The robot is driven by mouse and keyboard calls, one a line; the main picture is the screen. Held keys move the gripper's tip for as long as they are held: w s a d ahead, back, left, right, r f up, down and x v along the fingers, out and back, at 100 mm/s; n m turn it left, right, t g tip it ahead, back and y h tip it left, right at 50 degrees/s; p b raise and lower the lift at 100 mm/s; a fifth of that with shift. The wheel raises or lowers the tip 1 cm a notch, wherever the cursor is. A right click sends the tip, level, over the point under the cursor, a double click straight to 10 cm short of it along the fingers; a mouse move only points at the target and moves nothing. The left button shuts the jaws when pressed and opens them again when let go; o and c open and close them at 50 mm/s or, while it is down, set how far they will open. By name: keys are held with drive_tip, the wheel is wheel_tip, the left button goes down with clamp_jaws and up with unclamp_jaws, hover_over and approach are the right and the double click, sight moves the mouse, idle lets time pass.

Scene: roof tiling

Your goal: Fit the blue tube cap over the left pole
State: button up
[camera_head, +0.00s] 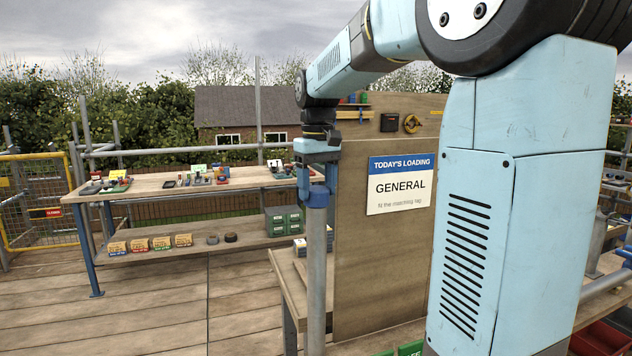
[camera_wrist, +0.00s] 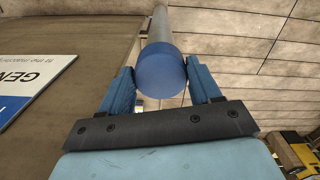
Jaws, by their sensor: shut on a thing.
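The blue tube cap (camera_head: 318,198) is at the top end of a grey upright pole (camera_head: 316,275), in line with it. In the wrist view the cap (camera_wrist: 161,70) shows its round closed end, with the pole (camera_wrist: 160,28) running away behind it. My gripper (camera_head: 318,178) is above the pole, pointing down, with one blue finger on each side of the cap. In the wrist view my gripper (camera_wrist: 160,80) is shut on the cap. The cap's lower rim meets the pole's outline, but I cannot tell how far down it sits.
A wooden board with a "GENERAL" sign (camera_head: 402,184) stands close to the right of the pole. A low wooden bench (camera_head: 290,275) is beside the pole. A long workbench (camera_head: 150,186) with small parts stands at the back left. The plank floor at left is clear.

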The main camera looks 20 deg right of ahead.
drive_tip(key=shift+f, duration=1.55)
drive_tip(key=o, duration=1.1)
wheel_tip(320, 180, up, 14)
drive_tip(key=s+f+m+t, duration=0.1)
drive_tip(key=s+f+t, duration=0.1)
drive_tip(key=s+f, duration=0.7)
drive_tip(key=s+f+m+t, duration=0.1)
drive_tip(key=s+f+t, duration=0.2)
drive_tip(key=s+f, duration=0.6)
drive_tip(key=s, duration=0.4)
drive_tip(key=shift+s+a+m+t, duration=0.15)
drive_tip(key=shift+s+m+t, duration=0.15)
drive_tip(key=shift+s, duration=0.05)
drive_tip(key=shift+f, duration=0.1)
